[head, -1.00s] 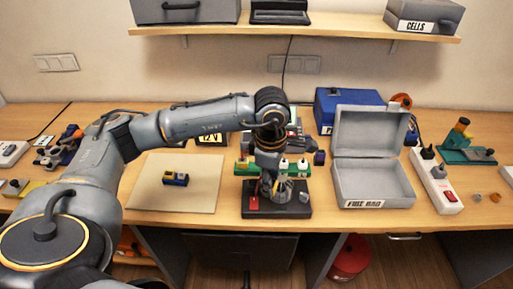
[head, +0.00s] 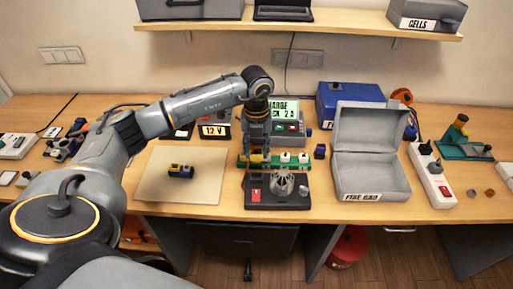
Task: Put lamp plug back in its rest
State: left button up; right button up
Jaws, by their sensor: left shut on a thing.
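My left gripper (head: 256,160) points down at the left end of a green strip (head: 272,162) that carries white-topped pieces. It is shut on a small plug, largely hidden by the fingers; a bit of yellow shows there. I cannot tell whether the plug touches the strip. In front of the strip, a black base (head: 265,201) carries a red switch (head: 256,194) and a caged lamp (head: 281,183). The plug's rest cannot be made out for certain. My right gripper is not in view.
A grey open case (head: 372,182) and a white power strip (head: 433,178) stand to the right. A charger with a green display (head: 284,112) stands behind.

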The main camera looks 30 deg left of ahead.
aim_at(257, 161)
pick_arm(q)
notch_tip(257, 161, down, 6)
jog(key=b, duration=0.4)
jog(key=shift+r, duration=0.25)
jog(key=shift+f+b, duration=0.2)
jog(key=shift+b, duration=0.1)
dwell(1.8)
jog(key=shift+f+b, duration=0.15)
jog(key=shift+b, duration=0.15)
jog(key=shift+f, duration=0.3)
